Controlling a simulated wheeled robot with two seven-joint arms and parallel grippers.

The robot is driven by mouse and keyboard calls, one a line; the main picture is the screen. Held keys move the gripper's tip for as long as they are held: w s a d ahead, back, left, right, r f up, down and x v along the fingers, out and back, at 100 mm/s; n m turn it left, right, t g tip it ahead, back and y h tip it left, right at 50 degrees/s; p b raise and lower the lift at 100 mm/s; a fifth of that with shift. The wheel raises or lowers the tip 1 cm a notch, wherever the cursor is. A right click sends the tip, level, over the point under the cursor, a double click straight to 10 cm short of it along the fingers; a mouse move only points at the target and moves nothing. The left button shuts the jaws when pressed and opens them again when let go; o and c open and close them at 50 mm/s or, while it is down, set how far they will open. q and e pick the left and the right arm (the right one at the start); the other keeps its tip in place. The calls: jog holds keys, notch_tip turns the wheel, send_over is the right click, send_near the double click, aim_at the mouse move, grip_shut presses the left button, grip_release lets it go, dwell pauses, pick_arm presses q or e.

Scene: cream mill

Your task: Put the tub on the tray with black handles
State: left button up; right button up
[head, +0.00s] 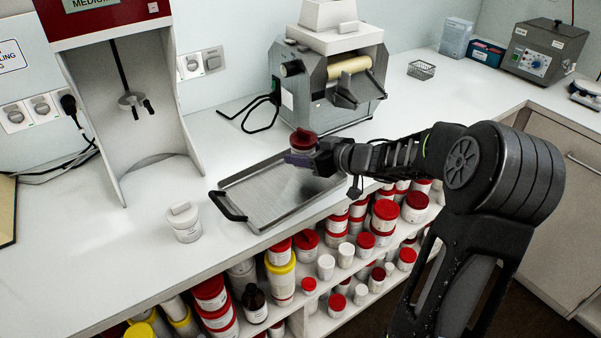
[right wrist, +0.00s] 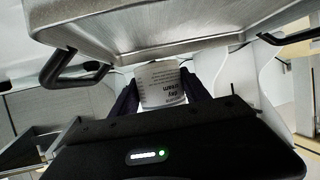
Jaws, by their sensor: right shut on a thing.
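A white tub with a dark red lid (head: 303,139) is upright in my right gripper (head: 301,159), which is shut around its body. In the right wrist view the tub's white labelled body (right wrist: 162,84) sits between the two dark fingers. The metal tray with black handles (head: 262,198) lies on the counter. In the head view the tub overlaps the tray's far right part; I cannot tell whether it touches the tray. The tray (right wrist: 170,22) and its handles fill the top of the right wrist view. My left gripper is not in view.
A white tub (head: 185,226) stands on the counter left of the tray. A grey roller mill (head: 330,85) stands behind the tray, and a red-topped dispenser (head: 135,110) at left. Shelves of red-lidded tubs (head: 385,215) lie below the counter edge.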

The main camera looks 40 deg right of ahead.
aim_at(303, 176)
jog(key=shift+f, duration=0.25)
jog(key=shift+f+b, duration=0.45)
jog(key=shift+f, duration=1.45)
jog(key=shift+f, duration=0.2)
jog(key=o, duration=1.4)
jog(key=shift+o, duration=0.2)
jog(key=shift+r, duration=0.1)
jog(key=shift+r, duration=0.2)
jog(key=p+v, duration=0.1)
jog(key=v, duration=1.1)
jog(key=shift+f, duration=0.1)
